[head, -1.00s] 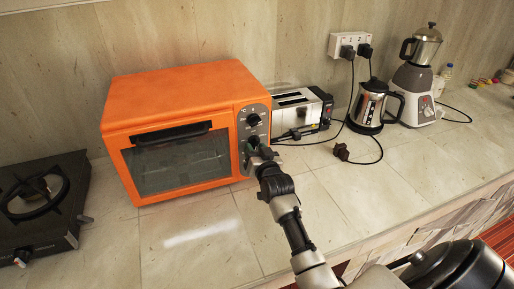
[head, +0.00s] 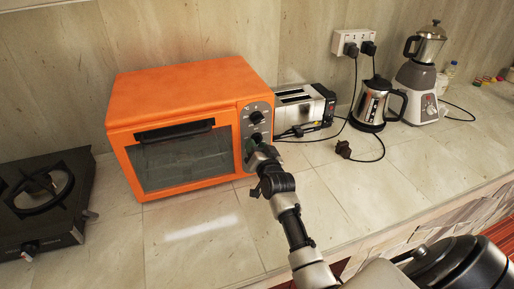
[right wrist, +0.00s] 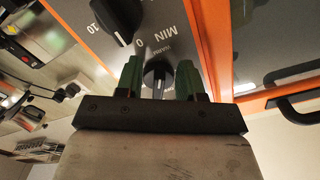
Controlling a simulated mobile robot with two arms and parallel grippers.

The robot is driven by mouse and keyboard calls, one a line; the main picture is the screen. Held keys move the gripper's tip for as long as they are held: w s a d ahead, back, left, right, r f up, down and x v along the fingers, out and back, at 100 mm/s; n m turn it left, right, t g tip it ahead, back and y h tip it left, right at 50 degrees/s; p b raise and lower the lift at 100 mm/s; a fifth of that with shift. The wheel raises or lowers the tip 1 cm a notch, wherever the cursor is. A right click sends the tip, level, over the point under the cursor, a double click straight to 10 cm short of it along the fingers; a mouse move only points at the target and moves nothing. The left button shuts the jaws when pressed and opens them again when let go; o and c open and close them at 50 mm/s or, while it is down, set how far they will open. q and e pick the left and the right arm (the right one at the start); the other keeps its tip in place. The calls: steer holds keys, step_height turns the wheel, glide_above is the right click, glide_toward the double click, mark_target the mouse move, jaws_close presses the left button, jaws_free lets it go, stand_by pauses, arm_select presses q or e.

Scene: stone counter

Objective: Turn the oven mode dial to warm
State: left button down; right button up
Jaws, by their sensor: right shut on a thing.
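The orange toaster oven (head: 190,85) stands on the counter with its door shut. Its dark control panel (head: 265,105) is on the right of its front, with an upper dial (head: 256,118) in plain view. My right gripper (head: 258,143) is at the panel below that dial and hides much of what it grips. In the right wrist view, the green fingers of my right gripper (right wrist: 160,80) are on either side of a dark dial (right wrist: 157,73) with small lettering around it. My left gripper is not in view.
A timer dial (right wrist: 112,18) marked with minutes is close beside the held dial. A toaster (head: 304,106) stands right of the oven, then a kettle (head: 370,104) and a blender (head: 417,78). A gas burner (head: 45,200) is at left. The counter before the oven is clear.

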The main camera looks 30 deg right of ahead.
steer(key=o, duration=0.9)
steer(key=shift+w, duration=0.1)
steer(key=b+v, duration=0.2)
steer(key=v, duration=0.9)
steer(key=shift+f, duration=0.1)
